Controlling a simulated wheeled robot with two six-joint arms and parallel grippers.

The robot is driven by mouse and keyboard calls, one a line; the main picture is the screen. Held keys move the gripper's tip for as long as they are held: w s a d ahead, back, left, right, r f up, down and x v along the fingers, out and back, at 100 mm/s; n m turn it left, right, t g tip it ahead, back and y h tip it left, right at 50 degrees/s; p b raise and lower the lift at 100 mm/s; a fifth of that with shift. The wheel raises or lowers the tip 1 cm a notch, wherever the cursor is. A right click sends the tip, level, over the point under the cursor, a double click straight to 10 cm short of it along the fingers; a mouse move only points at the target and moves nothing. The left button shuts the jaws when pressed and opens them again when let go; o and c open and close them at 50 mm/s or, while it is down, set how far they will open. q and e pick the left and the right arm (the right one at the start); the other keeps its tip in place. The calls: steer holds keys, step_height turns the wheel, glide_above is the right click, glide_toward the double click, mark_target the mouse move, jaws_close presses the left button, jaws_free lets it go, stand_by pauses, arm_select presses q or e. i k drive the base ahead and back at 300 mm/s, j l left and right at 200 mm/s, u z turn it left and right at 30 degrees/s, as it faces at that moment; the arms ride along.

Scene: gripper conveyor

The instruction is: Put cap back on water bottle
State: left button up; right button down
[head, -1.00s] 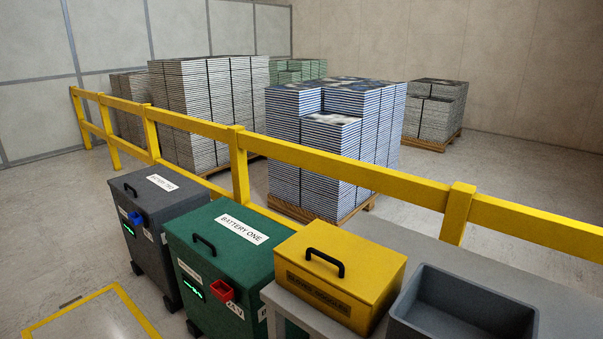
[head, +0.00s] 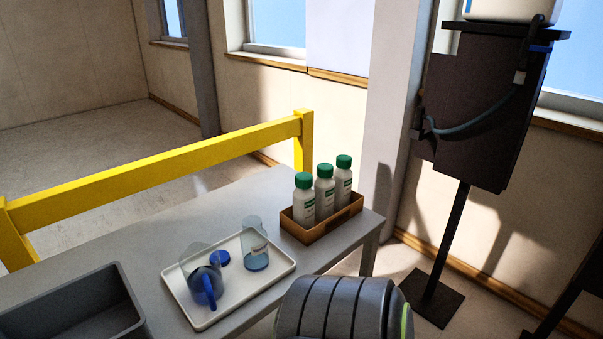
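A white tray (head: 272,284) lies on the grey table in the head view. On it stands a clear vessel (head: 254,246) with a label and a bluish bottom. To its left is a wider clear vessel (head: 196,257) with a blue handle or band (head: 208,288) at its front. A small round blue piece (head: 222,258), which looks like a cap, is between the two vessels. I cannot tell which vessel is the water bottle. Neither of my grippers is in view.
A brown crate (head: 312,234) holds three white bottles with green caps (head: 325,190) on the table's far right corner. A grey bin (head: 75,310) is at the left. A yellow rail (head: 150,170) runs behind the table. A dark stand (head: 450,250) is on the right.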

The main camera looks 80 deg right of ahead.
mark_target(254, 242)
steer(key=z, duration=2.05)
